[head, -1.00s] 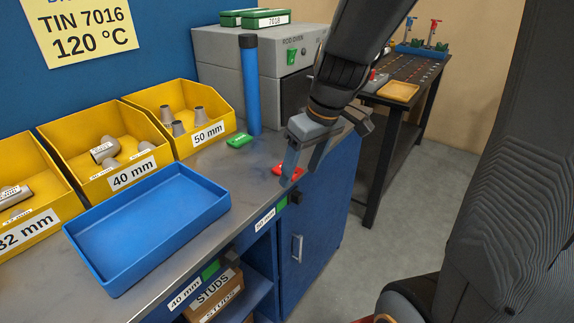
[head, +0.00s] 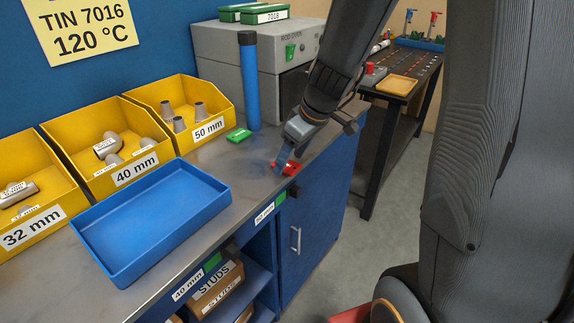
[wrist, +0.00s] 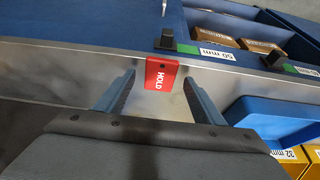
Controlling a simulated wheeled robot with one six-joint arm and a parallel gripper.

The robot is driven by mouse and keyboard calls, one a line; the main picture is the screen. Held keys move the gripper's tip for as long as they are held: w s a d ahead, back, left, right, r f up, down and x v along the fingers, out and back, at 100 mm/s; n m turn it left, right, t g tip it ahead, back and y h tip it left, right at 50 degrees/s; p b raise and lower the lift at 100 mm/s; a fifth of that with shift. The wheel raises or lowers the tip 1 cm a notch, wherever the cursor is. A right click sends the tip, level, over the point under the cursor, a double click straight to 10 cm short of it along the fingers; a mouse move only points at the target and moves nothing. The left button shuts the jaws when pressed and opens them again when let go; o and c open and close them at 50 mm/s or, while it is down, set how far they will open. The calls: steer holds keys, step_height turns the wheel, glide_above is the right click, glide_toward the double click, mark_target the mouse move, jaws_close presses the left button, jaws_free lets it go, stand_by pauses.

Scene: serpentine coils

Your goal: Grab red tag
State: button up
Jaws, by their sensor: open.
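The red tag (head: 291,168) lies on the metal bench top near its front edge. In the wrist view the red tag (wrist: 162,73) shows the word HOLD and sits just past the fingertips, roughly centred between them. My gripper (head: 283,165) is at the tag in the head view, its fingers partly covering it.
A green tag (head: 239,135) lies near a blue upright tube (head: 250,85). A blue tray (head: 150,215) and yellow bins (head: 205,130) stand to the left. The grey rod oven (head: 225,60) is behind. A dark handle (wrist: 168,40) is close by the tag at the bench edge.

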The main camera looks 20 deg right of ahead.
steer(key=shift+w+f, duration=0.1)
steer(key=shift+f, duration=0.25)
steer(key=c, duration=1.1)
steer(key=shift+r, duration=0.1)
